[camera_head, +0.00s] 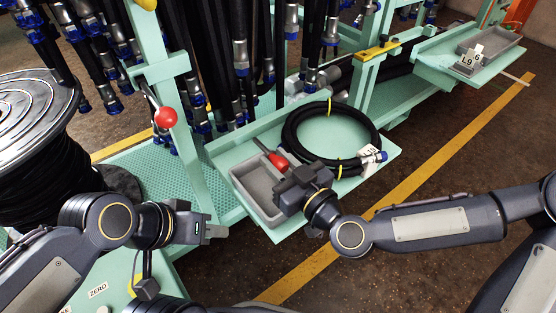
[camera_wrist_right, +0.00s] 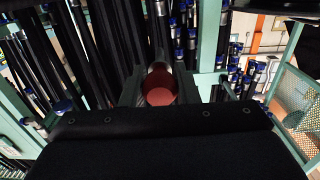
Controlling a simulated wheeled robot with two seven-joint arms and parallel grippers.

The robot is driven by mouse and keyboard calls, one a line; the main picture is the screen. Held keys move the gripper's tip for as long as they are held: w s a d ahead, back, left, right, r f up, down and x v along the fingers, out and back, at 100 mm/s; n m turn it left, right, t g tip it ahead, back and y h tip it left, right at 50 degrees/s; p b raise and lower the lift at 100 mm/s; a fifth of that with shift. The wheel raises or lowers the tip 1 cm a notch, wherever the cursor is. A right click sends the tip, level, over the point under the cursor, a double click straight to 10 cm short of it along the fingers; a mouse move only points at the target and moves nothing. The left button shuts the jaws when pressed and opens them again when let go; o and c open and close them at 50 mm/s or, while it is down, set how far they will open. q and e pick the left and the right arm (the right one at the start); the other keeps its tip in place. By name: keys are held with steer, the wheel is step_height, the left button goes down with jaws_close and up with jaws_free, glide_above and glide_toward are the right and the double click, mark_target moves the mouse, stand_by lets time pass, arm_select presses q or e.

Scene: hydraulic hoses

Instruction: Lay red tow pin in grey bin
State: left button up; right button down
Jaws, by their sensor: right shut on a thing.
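The red tow pin (camera_head: 277,160) shows a red grip and a thin metal rod above the grey bin (camera_head: 243,194), in the head view. My right gripper (camera_head: 284,176) is shut on it, over the bin's right side, and hides part of both. In the right wrist view the pin's round red end (camera_wrist_right: 160,92) sits between the fingers. I cannot tell whether the pin touches the bin. My left gripper (camera_head: 216,232) is to the left of the bin and lower in the picture, with nothing visible in it; its finger gap is unclear.
A coiled black hose (camera_head: 329,137) with a tag lies on the green shelf (camera_head: 384,158) right of the bin. A red-knobbed lever (camera_head: 165,117) is on the green post. Hoses hang behind. A cable reel (camera_head: 40,110) stands at left, another grey tray (camera_head: 490,48) at far right.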

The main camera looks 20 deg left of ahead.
steer(key=shift+f+b, duration=4.2)
steer(key=shift+f, duration=0.55)
steer(key=shift+s+d+f, duration=0.1)
steer(key=shift+s+f, duration=0.05)
steer(key=shift+f, duration=0.45)
steer(key=shift+s+d+f, duration=0.1)
steer(key=shift+f, duration=0.45)
steer(key=shift+b, duration=0.3)
steer(key=c, duration=1.2)
jaws_free()
steer(key=shift+f, duration=0.1)
steer(key=shift+o, duration=0.8)
steer(key=shift+t, duration=0.4)
steer(key=s+d, duration=0.1)
steer(key=s+d+r+p, duration=0.1)
steer(key=d, duration=0.1)
steer(key=s+d+r+p, duration=0.1)
steer(key=s+d, duration=0.1)
steer(key=shift+r, duration=0.2)
steer(key=shift+s+d+r, duration=0.2)
steer(key=shift+d+r, duration=0.1)
